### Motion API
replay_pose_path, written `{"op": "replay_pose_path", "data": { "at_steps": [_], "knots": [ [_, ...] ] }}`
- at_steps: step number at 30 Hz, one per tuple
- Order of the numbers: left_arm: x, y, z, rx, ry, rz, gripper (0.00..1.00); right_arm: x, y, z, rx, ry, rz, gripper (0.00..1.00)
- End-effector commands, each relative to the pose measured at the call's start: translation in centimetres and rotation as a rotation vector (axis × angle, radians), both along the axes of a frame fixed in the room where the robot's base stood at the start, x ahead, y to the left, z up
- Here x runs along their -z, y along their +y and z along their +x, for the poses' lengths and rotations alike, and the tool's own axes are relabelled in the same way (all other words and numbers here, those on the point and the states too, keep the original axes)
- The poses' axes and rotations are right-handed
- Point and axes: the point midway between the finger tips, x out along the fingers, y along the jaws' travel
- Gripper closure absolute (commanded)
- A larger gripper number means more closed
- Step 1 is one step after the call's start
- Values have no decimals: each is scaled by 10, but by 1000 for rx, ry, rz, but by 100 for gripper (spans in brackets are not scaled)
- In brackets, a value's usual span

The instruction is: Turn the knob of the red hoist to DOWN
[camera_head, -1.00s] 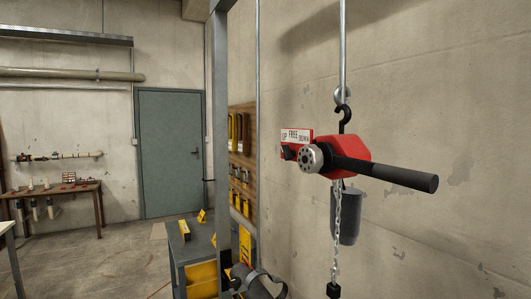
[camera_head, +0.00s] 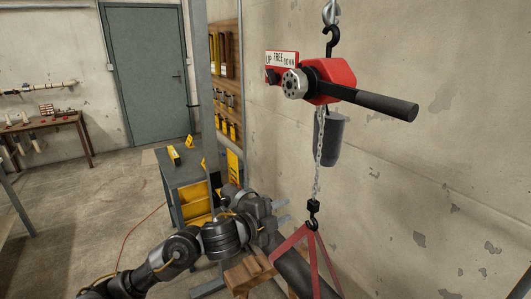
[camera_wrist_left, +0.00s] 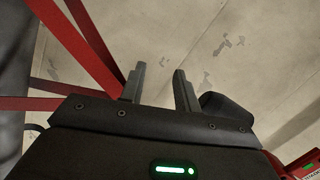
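The red hoist (camera_head: 338,74) hangs from a black hook at upper centre right in the head view. Its long black lever (camera_head: 375,102) points right. A label plate (camera_head: 282,58) reads UP, FREE, DOWN. A small dark knob (camera_head: 272,76) sits below the plate's left part, beside a silver wheel (camera_head: 294,84); its exact setting is too small to tell. My left gripper (camera_head: 284,210) is well below the hoist, near the red straps, empty. Its two fingers stand apart in the left wrist view (camera_wrist_left: 158,70). My right gripper is not in view.
A chain (camera_head: 318,155) runs from the hoist to a black hook block (camera_head: 313,207) carrying red straps (camera_head: 291,245). A dark canister (camera_head: 335,139) hangs beside the chain. A workbench cart (camera_head: 172,185) stands left.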

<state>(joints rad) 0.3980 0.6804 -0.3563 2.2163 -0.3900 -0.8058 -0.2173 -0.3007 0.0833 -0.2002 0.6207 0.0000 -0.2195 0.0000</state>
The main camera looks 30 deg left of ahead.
Motion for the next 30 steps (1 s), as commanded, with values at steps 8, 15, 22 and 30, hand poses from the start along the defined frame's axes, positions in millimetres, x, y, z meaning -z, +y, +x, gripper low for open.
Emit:
{"op": "replay_pose_path", "data": {
  "at_steps": [8, 15, 22, 30],
  "knots": [
    [-197, 23, -5, 239, -466, 563, 68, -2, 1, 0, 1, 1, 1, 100],
    [-296, 72, -49, 284, -633, 938, 68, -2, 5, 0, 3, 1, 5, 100],
    [-333, 103, -80, 276, -670, 1093, 68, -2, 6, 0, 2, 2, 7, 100],
    [-339, 107, -84, 275, -673, 1115, 68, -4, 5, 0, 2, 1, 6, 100]
  ]
}}
